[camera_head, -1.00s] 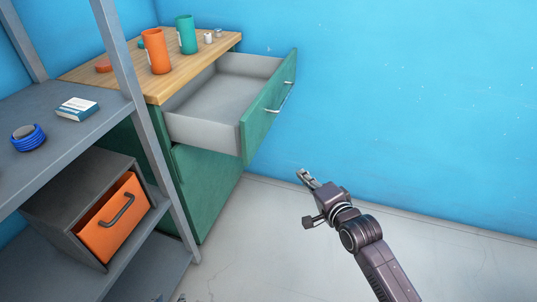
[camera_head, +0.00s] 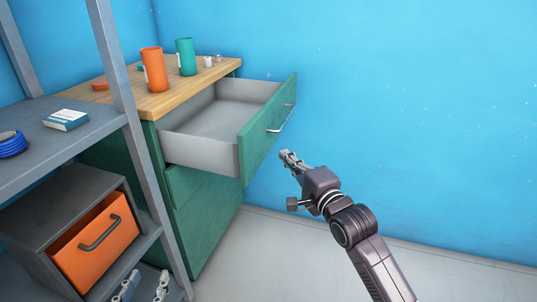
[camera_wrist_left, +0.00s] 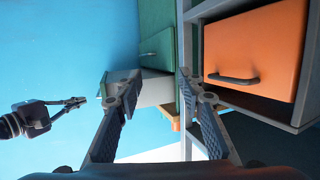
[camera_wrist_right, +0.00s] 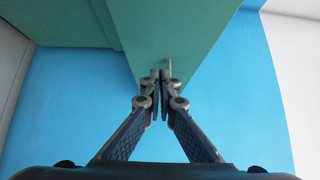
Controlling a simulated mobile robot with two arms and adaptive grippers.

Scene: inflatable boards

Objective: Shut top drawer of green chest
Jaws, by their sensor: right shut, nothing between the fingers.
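The green chest (camera_head: 200,215) stands against the blue wall with a wooden top. Its top drawer (camera_head: 264,135) is pulled well out and looks empty, with a grey inside and a silver handle (camera_head: 281,121) on its green front.
A grey metal shelf (camera_head: 125,75) stands at the left, its post close to the chest. It carries a grey box with an orange drawer (camera_head: 92,245), a small box (camera_head: 66,120) and a blue coil (camera_head: 10,145). Orange (camera_head: 153,70) and teal (camera_head: 186,57) cups stand on the chest.

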